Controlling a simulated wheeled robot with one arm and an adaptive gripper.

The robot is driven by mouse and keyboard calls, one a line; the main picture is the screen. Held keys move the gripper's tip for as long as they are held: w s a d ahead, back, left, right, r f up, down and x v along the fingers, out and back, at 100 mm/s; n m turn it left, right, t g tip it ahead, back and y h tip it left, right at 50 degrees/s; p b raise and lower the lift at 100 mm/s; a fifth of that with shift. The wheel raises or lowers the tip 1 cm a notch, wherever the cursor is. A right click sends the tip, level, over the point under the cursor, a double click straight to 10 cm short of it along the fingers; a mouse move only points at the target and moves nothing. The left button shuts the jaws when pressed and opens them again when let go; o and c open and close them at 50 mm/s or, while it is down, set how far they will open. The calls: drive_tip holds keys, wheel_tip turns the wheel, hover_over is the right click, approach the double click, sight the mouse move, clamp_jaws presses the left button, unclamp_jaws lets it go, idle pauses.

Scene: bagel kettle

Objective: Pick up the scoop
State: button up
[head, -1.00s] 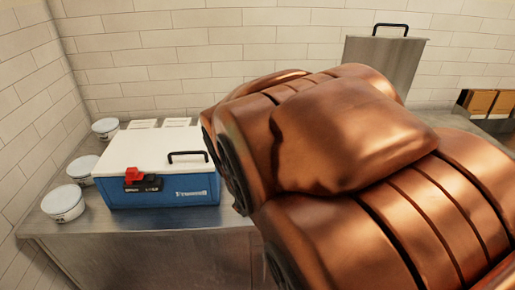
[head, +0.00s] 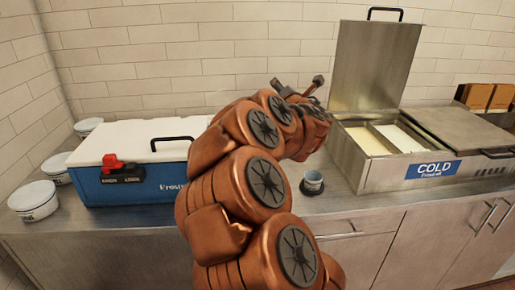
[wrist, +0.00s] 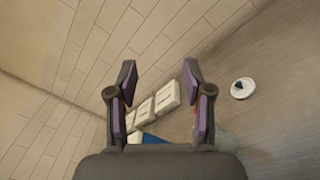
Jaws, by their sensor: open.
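I cannot make out the scoop for certain in either view. In the wrist view a white round dish (wrist: 242,90) lies on the counter to the right of my gripper (wrist: 159,68), with a small dark blue thing (wrist: 239,85) on it, too small to identify. In the head view my gripper (head: 298,87) is beyond my arm, above the back of the counter, left of the raised lid. Its fingers are apart with nothing between them. My arm hides part of the counter.
A blue cooler with a white lid (head: 130,138) stands at the left, with several white tubs (head: 35,200) beside it. White boxes (wrist: 166,88) line the wall. A steel cold unit (head: 375,175) with an open lid (head: 372,65) and cream-filled bins is at the right.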

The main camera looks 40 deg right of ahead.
wheel_tip(320, 180, down, 14)
drive_tip(key=a+n+t+y+b, duration=0.25)
drive_tip(key=n+y+b, duration=0.25)
drive_tip(key=n+y, duration=0.55)
drive_tip(key=shift+n+h, duration=0.55)
drive_tip(key=shift+n, duration=0.2)
drive_tip(key=shift+w+d+f+p, duration=0.1)
drive_tip(key=shift+w+d+p, duration=0.2)
drive_tip(key=shift+w, duration=0.85)
drive_tip(key=shift+w+d+f+p, duration=0.15)
drive_tip(key=shift+w+p, duration=0.3)
drive_tip(key=shift+w, duration=0.75)
drive_tip(key=shift+w+d+f+p, duration=0.1)
drive_tip(key=shift+w+d+p, duration=0.2)
drive_tip(key=shift+w, duration=0.85)
drive_tip(key=shift+c, duration=0.2)
clamp_jaws()
